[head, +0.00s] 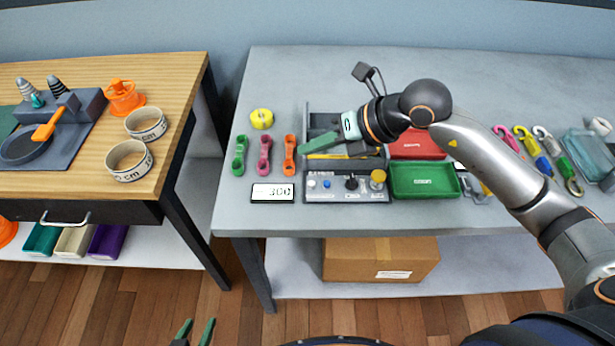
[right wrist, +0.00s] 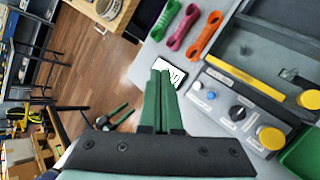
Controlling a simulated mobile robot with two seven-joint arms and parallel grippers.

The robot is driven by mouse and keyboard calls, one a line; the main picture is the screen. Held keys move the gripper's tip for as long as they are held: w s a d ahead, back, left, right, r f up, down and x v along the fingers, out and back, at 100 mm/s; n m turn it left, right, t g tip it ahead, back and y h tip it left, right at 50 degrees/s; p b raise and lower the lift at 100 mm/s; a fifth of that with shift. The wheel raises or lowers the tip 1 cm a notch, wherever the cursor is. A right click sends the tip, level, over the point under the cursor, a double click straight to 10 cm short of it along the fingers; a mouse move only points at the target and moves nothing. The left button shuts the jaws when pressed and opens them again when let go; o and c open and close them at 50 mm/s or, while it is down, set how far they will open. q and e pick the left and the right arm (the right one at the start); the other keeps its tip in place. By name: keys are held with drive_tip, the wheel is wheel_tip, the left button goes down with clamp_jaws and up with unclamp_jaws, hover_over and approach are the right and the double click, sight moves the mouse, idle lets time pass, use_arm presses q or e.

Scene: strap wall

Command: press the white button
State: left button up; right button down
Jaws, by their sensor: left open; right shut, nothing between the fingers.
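The control panel (head: 345,196) sits at the front of the grey table. The small white button (right wrist: 197,86) is at the panel's left end, beside a blue button (right wrist: 211,95); in the head view the white button (head: 312,183) is tiny. My right gripper (head: 304,150) is shut and empty, its green fingers above the panel's left rear part, apart from the button. In the right wrist view the shut fingertips (right wrist: 160,74) are left of the white button. My left gripper (head: 196,331) is open and empty, low in front of the tables.
A black knob (head: 351,182) and a large yellow button (head: 377,178) share the panel. A display (head: 272,193) lies left of it. Green, pink and orange straps (head: 290,154) lie behind the display. A green tray (head: 425,181) stands right of the panel.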

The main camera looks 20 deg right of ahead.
sight(311, 184)
drive_tip(key=shift+w+d+h, duration=0.3)
drive_tip(key=shift+d, duration=0.25)
wheel_tip(311, 184, down, 8)
drive_tip(key=b, duration=0.6)
drive_tip(key=shift+f, duration=0.1)
drive_tip(key=shift+f+b, duration=0.25)
drive_tip(key=shift+b, duration=0.05)
idle(0.7)
